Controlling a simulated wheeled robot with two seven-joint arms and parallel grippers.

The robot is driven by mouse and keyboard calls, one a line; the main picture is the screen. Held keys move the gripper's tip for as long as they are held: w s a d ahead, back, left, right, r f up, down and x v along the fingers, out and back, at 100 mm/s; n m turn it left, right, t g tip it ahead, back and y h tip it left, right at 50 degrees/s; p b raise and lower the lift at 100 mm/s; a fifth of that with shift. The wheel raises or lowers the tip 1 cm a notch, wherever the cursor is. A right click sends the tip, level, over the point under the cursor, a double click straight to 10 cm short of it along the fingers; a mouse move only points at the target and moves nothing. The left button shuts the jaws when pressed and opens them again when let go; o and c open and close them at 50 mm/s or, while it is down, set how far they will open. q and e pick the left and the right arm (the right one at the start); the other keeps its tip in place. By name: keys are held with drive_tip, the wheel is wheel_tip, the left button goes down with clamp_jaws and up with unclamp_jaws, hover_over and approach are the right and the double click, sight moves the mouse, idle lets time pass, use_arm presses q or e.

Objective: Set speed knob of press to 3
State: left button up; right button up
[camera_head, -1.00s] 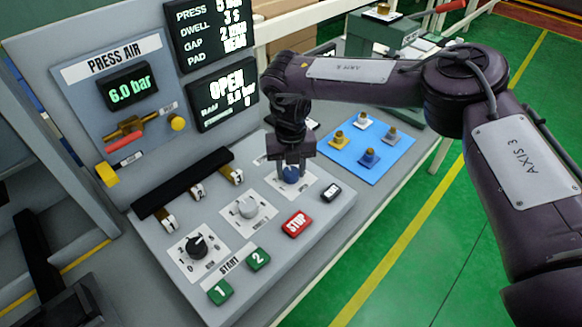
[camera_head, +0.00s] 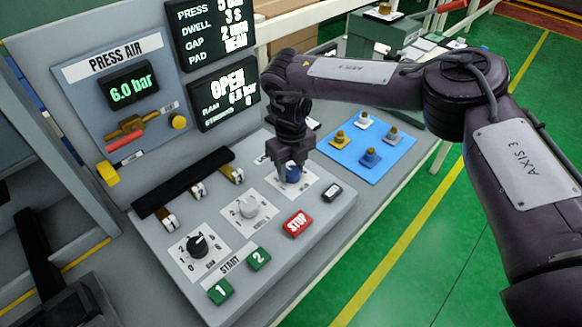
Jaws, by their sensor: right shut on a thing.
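The press control panel (camera_head: 322,222) slopes across the middle of the head view. It carries a black knob (camera_head: 198,246), a grey knob (camera_head: 246,207) and a blue knob (camera_head: 292,174), each on a white label plate. My right gripper (camera_head: 291,170) points down over the blue knob, with its fingers shut around it. The fingers and wrist hide part of this knob and its plate, and I cannot read its scale or pointer setting. The knob labels are too small to read surely. My left gripper is not seen.
Red STOP (camera_head: 297,223) and green START buttons (camera_head: 221,291) lie near the panel's front edge. A black bar (camera_head: 180,185) with clips runs behind the knobs. A blue mat (camera_head: 348,157) with small pegs lies to the right. Displays and the PRESS AIR panel (camera_head: 92,96) stand behind.

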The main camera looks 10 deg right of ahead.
sight(292, 170)
drive_tip(key=shift+w+r, duration=0.15)
drive_tip(key=o, duration=1)
drive_tip(key=shift+r, duration=0.25)
wheel_tip(292, 170, up, 7)
drive_tip(key=shift+r+b, duration=0.1)
drive_tip(key=shift+b, duration=0.9)
drive_tip(key=shift+s, duration=0.2)
